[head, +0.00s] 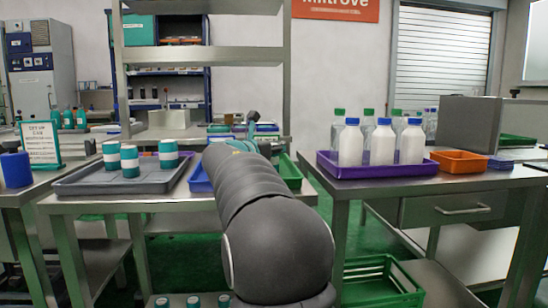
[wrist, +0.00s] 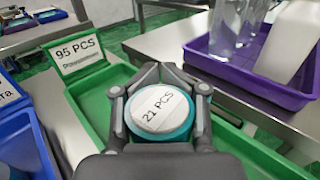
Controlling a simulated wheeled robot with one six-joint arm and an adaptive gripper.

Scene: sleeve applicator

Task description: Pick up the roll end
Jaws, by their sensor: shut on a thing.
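The roll end (wrist: 158,108) is a short teal cylinder with a white round top marked "21 PCS", in the middle of the wrist view. My gripper (wrist: 161,98) is shut on it, with a dark finger on each side. The green tray (wrist: 62,122) shows around and beneath them, with a card (wrist: 78,50) reading "95 PCS" at its far left end. I cannot tell the gap between roll and tray floor. In the head view my arm hides most of the gripper and the roll; the green tray (head: 291,176) shows just right of the arm.
A blue tray (wrist: 22,150) lies left of the green one. A purple tray (head: 378,170) with white bottles stands on the right table, beside an orange bin (head: 459,161). A grey tray (head: 115,183) with several teal-and-white rolls is on the left. A gap separates the tables.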

